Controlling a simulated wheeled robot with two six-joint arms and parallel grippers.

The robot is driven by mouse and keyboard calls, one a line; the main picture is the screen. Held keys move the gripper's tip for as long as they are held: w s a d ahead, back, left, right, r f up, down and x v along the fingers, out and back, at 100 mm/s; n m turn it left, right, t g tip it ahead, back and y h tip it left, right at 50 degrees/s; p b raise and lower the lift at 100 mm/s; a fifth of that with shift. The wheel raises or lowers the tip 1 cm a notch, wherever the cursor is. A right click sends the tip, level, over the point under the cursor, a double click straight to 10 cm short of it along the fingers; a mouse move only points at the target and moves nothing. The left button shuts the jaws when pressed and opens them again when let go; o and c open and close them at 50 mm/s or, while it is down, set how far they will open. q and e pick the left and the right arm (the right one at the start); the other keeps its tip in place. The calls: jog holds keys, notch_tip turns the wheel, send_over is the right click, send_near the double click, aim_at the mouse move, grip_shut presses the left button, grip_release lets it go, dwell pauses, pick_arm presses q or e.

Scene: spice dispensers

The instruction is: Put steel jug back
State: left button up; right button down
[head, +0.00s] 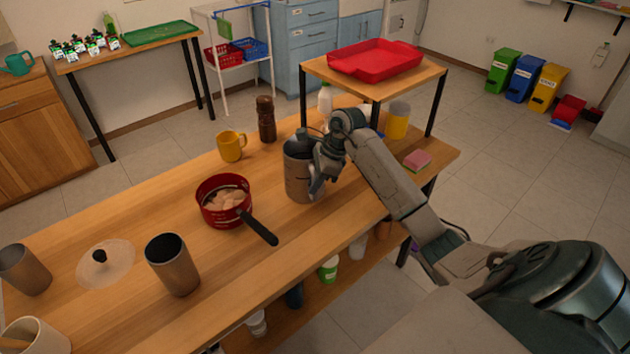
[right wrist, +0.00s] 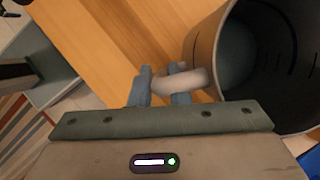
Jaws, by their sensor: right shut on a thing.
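The steel jug (head: 298,172) is a grey-brown cylinder with a dark inside, at the right part of the wooden table in the head view. My right gripper (head: 318,180) is at the jug's right side. In the right wrist view the gripper (right wrist: 160,85) is shut on the jug's pale handle (right wrist: 187,80), and the jug's open mouth (right wrist: 245,60) faces the camera. The jug looks upright; I cannot tell whether its base touches the table. My left gripper is not in view.
A red pot (head: 222,212) with a black handle stands left of the jug. A yellow mug (head: 231,146) and a brown pepper mill (head: 266,119) stand behind. A raised shelf with a red tray (head: 374,58) is at back right. A steel cup (head: 172,265) stands at front left.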

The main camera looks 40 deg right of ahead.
jog(key=c, duration=1.4)
grip_release()
jog(key=shift+f, duration=0.1)
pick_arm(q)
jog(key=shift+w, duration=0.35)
pick_arm(e)
jog(key=shift+o, duration=0.2)
jog(key=shift+d+r, duration=0.1)
jog(key=shift+r, duration=0.25)
pick_arm(q)
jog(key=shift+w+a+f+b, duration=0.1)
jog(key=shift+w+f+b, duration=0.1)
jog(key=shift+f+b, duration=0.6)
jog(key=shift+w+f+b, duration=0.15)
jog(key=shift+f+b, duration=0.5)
jog(key=shift+b, duration=0.15)
pick_arm(e)
jog(key=v, duration=1.1)
jog(key=shift+r, duration=0.3)
jog(key=shift+s, duration=0.1)
